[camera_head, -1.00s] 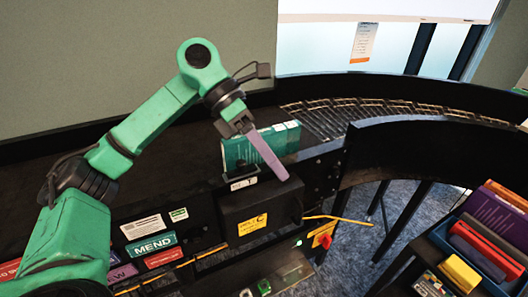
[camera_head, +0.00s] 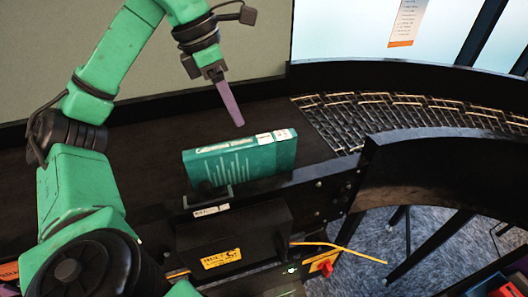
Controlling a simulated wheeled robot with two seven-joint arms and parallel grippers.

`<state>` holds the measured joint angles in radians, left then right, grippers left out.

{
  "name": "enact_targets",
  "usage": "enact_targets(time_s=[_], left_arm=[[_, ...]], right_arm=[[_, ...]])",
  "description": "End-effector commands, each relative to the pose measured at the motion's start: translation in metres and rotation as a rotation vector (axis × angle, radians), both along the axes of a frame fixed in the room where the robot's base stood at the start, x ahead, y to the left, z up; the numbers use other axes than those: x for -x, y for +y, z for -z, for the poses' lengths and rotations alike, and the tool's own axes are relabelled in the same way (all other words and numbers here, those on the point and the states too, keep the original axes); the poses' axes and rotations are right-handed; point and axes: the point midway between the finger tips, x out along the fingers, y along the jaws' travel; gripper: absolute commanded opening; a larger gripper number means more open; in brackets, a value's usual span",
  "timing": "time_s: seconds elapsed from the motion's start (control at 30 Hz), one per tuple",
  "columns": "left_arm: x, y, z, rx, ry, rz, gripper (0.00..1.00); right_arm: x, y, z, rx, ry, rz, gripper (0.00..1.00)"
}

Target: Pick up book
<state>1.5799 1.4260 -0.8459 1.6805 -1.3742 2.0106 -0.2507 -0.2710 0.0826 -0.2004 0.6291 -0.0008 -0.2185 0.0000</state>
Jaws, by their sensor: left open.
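A teal book (camera_head: 240,165) stands on its long edge on the dark conveyor, in the middle of the head view. Its lettered cover faces me, and white labels show at the right end of its top edge. My left gripper (camera_head: 237,121), with a purple finger, is above and a little behind the book in the picture. It is open and holds nothing; one finger hides the other. I cannot judge the exact gap to the book. My right gripper is out of view.
A black box with a yellow label (camera_head: 221,258) is fixed at the conveyor's front side below the book. A roller track (camera_head: 400,115) curves away to the right. A yellow cable (camera_head: 340,248) sticks out in front. The belt left of the book is clear.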

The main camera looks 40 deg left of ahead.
Motion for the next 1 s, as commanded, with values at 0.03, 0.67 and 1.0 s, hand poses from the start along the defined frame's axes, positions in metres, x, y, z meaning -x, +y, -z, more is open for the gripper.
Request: enact_targets(time_s=[0.03,0.67,1.0], left_arm=[[-0.002,-0.001,0.019,0.000,0.001,0.000,0.55],[-0.027,-0.023,0.126,0.000,0.004,0.001,0.55],[-0.029,-0.025,0.134,0.001,0.000,0.001,0.24]], right_arm=[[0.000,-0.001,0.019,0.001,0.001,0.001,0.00],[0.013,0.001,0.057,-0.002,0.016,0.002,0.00],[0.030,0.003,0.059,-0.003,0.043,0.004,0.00]])
